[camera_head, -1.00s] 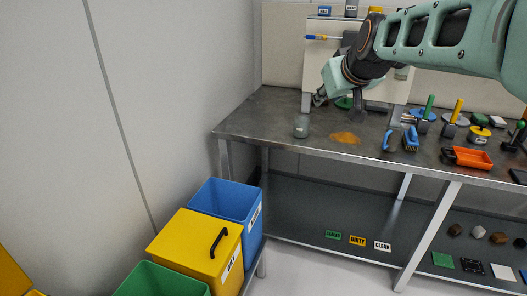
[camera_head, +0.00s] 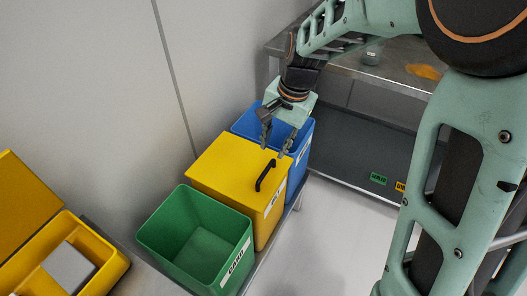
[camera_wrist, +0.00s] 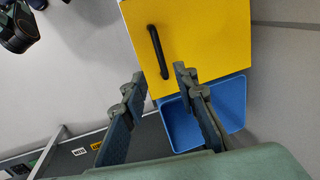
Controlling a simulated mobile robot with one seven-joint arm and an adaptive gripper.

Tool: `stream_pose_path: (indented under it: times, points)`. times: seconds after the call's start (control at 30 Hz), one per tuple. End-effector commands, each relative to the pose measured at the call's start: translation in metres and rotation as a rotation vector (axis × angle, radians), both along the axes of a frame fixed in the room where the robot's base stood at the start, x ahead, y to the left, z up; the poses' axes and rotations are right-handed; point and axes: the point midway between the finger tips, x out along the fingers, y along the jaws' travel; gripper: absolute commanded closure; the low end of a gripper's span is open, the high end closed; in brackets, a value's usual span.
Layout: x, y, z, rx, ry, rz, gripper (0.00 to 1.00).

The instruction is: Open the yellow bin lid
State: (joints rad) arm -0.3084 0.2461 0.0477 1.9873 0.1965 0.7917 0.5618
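The yellow bin (camera_head: 238,175) stands between the green bin and the blue bin, with its flat yellow lid shut. A black handle (camera_head: 265,175) stands on the lid near its right edge. In the wrist view the yellow lid (camera_wrist: 205,45) fills the top, and the black handle (camera_wrist: 158,52) lies ahead of the fingers. My gripper (camera_head: 276,143) is over the blue bin's side of the yellow bin, with its two fingers apart and nothing between them. In the wrist view my gripper (camera_wrist: 158,82) is also open, with the handle beyond the fingertips, seemingly apart from them.
The open blue bin (camera_head: 299,150) is behind the yellow one, partly under my gripper. The open, empty green bin (camera_head: 185,235) is in front. A yellow case (camera_head: 110,270) holding a grey block lies at lower left. A metal workbench (camera_head: 300,35) stands behind.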

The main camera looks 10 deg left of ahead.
Motion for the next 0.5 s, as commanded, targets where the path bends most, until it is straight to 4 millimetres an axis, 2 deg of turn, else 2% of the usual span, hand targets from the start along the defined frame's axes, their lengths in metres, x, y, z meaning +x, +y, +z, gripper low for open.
stream_pose_path:
  times: [0.5]
  points:
    - [0.004,0.016,-0.086,-0.001,0.004,0.001,0.73]
